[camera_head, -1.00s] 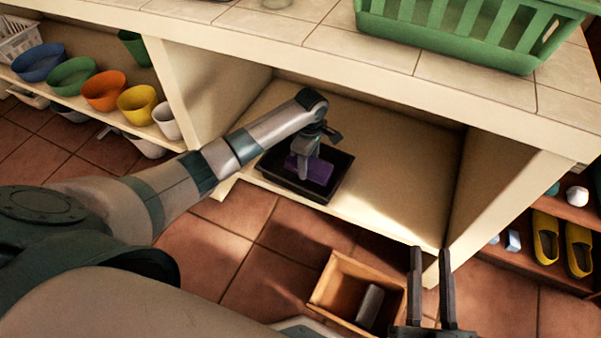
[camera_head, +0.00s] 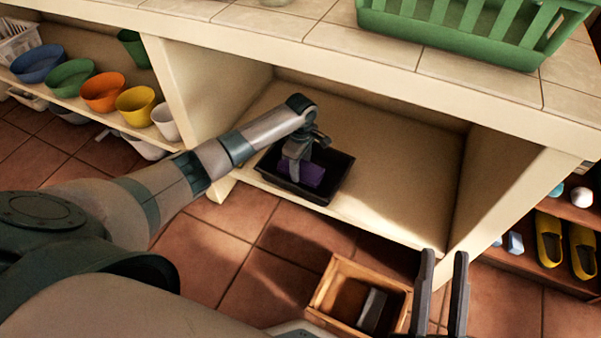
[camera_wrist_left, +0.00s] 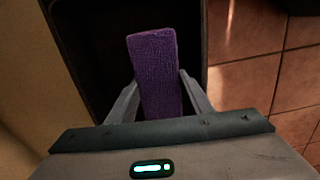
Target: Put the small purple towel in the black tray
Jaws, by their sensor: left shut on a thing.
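The small purple towel (camera_head: 312,174) is a folded block held between the fingers of my left gripper (camera_head: 292,178). In the left wrist view the towel (camera_wrist_left: 154,62) stands out between the two fingers (camera_wrist_left: 158,98), which are shut on it. The black tray (camera_head: 335,187) sits on the cubby's floor near its front edge. The towel is over or inside the tray; whether it touches the tray's bottom I cannot tell. The tray (camera_wrist_left: 198,40) also shows behind the towel in the wrist view. My right gripper (camera_head: 444,256) is open and empty, in front of the cubby.
A wooden box (camera_head: 335,275) with a grey block stands on the tiled floor. A green basket (camera_head: 450,40) sits on the counter. Coloured pots (camera_head: 103,92) line the left shelf, yellow shoes (camera_head: 549,240) the right one. The cubby floor right of the tray is clear.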

